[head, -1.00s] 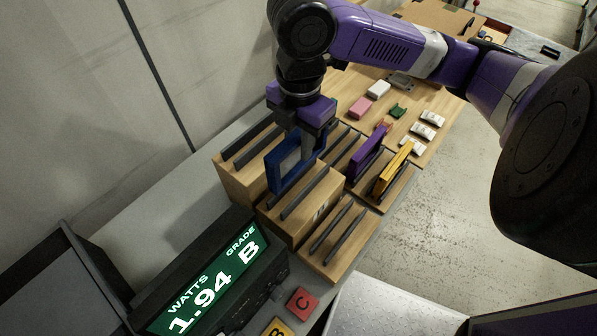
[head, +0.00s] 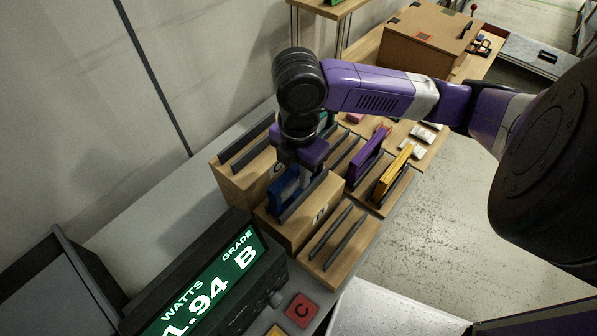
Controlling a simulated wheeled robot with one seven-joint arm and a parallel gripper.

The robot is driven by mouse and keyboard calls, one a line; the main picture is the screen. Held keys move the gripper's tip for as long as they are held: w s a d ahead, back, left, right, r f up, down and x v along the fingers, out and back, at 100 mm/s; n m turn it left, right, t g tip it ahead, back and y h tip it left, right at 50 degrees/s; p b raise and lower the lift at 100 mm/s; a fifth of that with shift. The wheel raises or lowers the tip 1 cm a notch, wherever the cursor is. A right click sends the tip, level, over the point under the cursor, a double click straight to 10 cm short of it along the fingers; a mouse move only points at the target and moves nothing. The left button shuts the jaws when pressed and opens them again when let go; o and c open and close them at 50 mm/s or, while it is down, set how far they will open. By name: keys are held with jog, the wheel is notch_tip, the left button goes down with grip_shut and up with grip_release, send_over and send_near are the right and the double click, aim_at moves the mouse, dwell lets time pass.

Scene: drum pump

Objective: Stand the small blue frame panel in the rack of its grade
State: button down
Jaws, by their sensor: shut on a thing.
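The small blue frame panel (head: 283,187) is upright in my gripper (head: 303,163), which is shut on its top edge. The panel's lower edge is down among the dark rails of the middle front wooden rack (head: 289,232); the near rail hides its bottom, so I cannot tell whether it rests on the rack. A letter on that rack's end face is too small to read surely. The grade display (head: 212,283) reads grade B, with the watts figure partly cut off.
A taller rack (head: 231,187) stands to the left, and a low empty rack (head: 338,262) to the right. Behind it, a purple panel (head: 366,155) and a yellow panel (head: 393,170) stand in racks. A red C button (head: 302,309) is in front.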

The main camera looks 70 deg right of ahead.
jog(key=c, duration=1.3)
grip_release()
jog(key=shift+f, duration=0.15)
jog(key=shift+o, duration=0.2)
notch_tip(320, 180, up, 12)
jog(key=shift+r+p, duration=0.15)
jog(key=shift+p, duration=0.9)
jog(key=shift+s, duration=0.1)
